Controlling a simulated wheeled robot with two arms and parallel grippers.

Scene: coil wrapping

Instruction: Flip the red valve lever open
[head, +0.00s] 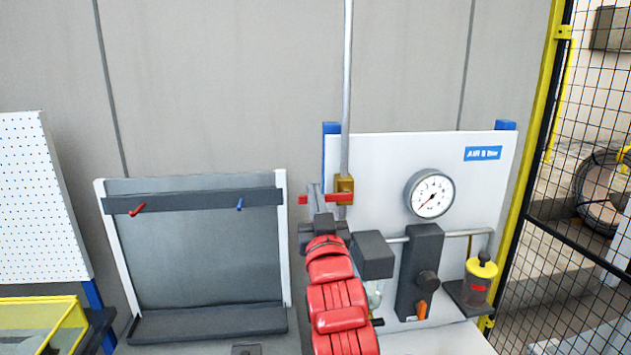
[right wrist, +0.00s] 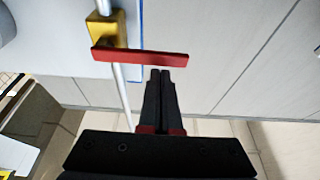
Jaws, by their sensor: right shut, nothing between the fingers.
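The red valve lever (head: 338,197) sits on a brass valve (head: 345,184) on the vertical pipe. It lies level, crosswise to the pipe, and reaches to the left in the head view. In the right wrist view the lever (right wrist: 140,56) runs right from the brass valve (right wrist: 102,28). My right gripper (head: 316,194) is shut and empty, in front of the lever's free half and hiding part of it. In the right wrist view its fingertips (right wrist: 168,73) are just below the lever near its free end. I cannot tell whether they touch. My left gripper is not in view.
A white panel (head: 370,160) carries a pressure gauge (head: 431,194), a dark block with an orange lever (head: 421,309) and a yellow-capped bowl (head: 480,280). A grey rack board (head: 210,250) stands left. A mesh fence (head: 560,200) borders the right.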

